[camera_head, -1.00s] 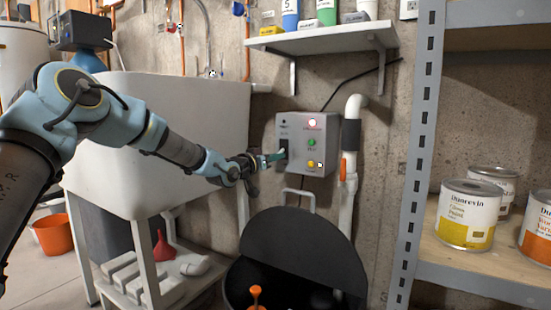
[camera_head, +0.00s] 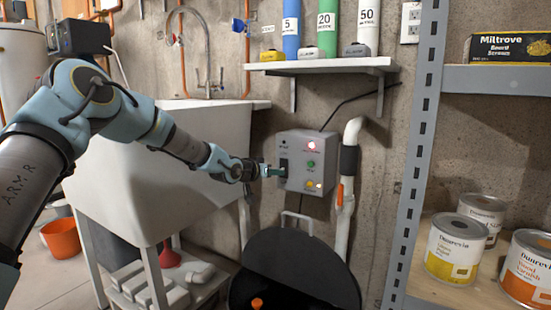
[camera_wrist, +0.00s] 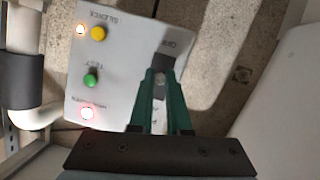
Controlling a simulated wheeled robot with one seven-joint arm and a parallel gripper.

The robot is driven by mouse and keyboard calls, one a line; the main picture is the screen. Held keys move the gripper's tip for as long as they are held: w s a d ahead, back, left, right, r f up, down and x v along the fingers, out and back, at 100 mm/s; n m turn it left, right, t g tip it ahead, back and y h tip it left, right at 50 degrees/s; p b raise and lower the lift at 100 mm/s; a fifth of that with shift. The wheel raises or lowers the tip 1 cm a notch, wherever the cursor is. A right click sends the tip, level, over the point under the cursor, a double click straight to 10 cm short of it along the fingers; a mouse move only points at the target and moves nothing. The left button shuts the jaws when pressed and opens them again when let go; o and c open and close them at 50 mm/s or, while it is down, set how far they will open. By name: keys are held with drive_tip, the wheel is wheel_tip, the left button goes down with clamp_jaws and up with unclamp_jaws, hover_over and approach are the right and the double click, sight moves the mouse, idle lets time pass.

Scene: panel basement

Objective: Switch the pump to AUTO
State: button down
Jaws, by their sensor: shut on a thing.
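The grey pump control box (camera_head: 296,185) is fixed to the concrete wall. It carries a glowing red light (camera_head: 311,145), a green button (camera_head: 311,164) and a yellow button (camera_head: 309,184). A dark switch plate (camera_head: 284,151) is on its left side. My gripper (camera_head: 279,171) reaches it from the left, at the switch. In the wrist view, the green fingers (camera_wrist: 160,80) are shut on the small switch lever (camera_wrist: 159,78) in front of the dark plate (camera_wrist: 167,62). The fingers hide much of the lever and nearby lettering, so I cannot read its position.
A white sink (camera_head: 130,180) stands left, under my arm. A dark round lid (camera_head: 300,262) is below the box. A white pipe (camera_head: 345,205) runs right of it. A shelf (camera_head: 320,66) with bottles is above. A metal rack (camera_head: 412,160) with paint cans is at right.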

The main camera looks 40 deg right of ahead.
sight(277, 163)
wheel_tip(277, 163, up, 2)
drive_tip(key=y+p, duration=0.1)
drive_tip(key=p, duration=0.2)
drive_tip(key=y+p, duration=0.1)
drive_tip(key=p, duration=0.3)
drive_tip(key=g+y+p, duration=0.1)
drive_tip(key=p, duration=0.2)
drive_tip(key=shift+d+r+y, duration=0.15)
drive_tip(key=shift+r+y, duration=0.1)
drive_tip(key=shift+y, duration=0.05)
drive_tip(key=p, duration=0.2)
drive_tip(key=y+p, duration=0.1)
drive_tip(key=p, duration=0.1)
drive_tip(key=shift+d+r+y+p, duration=0.15)
drive_tip(key=shift+r+y+p, duration=0.05)
drive_tip(key=shift+y+p, duration=0.1)
drive_tip(key=shift+g+y+p, duration=0.3)
drive_tip(key=shift+y+p, duration=0.1)
drive_tip(key=shift+p, duration=0.15)
drive_tip(key=shift+w+f, duration=0.1)
drive_tip(key=c, duration=0.9)
unclamp_jaws()
drive_tip(key=shift+d, duration=0.1)
drive_tip(key=v, duration=1)
drive_tip(key=shift+r+p, duration=0.3)
drive_tip(key=shift+r, duration=0.15)
